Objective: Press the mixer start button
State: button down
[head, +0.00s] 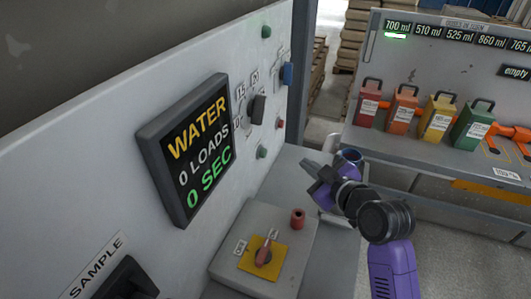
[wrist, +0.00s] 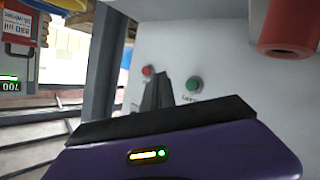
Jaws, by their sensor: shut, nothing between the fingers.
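On the pale upright panel (head: 120,150), a green button (head: 262,151) sits low near the right edge, with a red button (head: 279,122) above it to the right. Another green button (head: 266,31) is near the panel's top. The labels are too small to read, so I cannot tell which is mixer start. In the wrist view the lower green button (wrist: 194,84) and red button (wrist: 147,71) show just beyond my fingers. My gripper (head: 310,174) is shut and empty, pointing left toward the panel, apart from the buttons. It also shows in the wrist view (wrist: 158,92).
A black display (head: 184,148) reads WATER, 0 LOADS, 0 SEC. A dark knob (head: 258,108) is above the lower green button. A grey box with a red lever (head: 264,252) and red cylinder (head: 297,218) stands below. Coloured canisters (head: 404,108) stand on a bench at right.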

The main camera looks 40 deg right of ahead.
aim_at(263, 153)
jog(key=w+a+p, duration=0.1)
jog(key=w+a, duration=0.3)
jog(key=w, duration=0.2)
jog(key=shift+w+a, duration=0.15)
jog(key=shift+w, duration=0.05)
jog(key=shift+w, duration=0.1)
dwell(1.9)
jog(key=shift+w+a+p, duration=0.25)
jog(key=shift+p, duration=0.05)
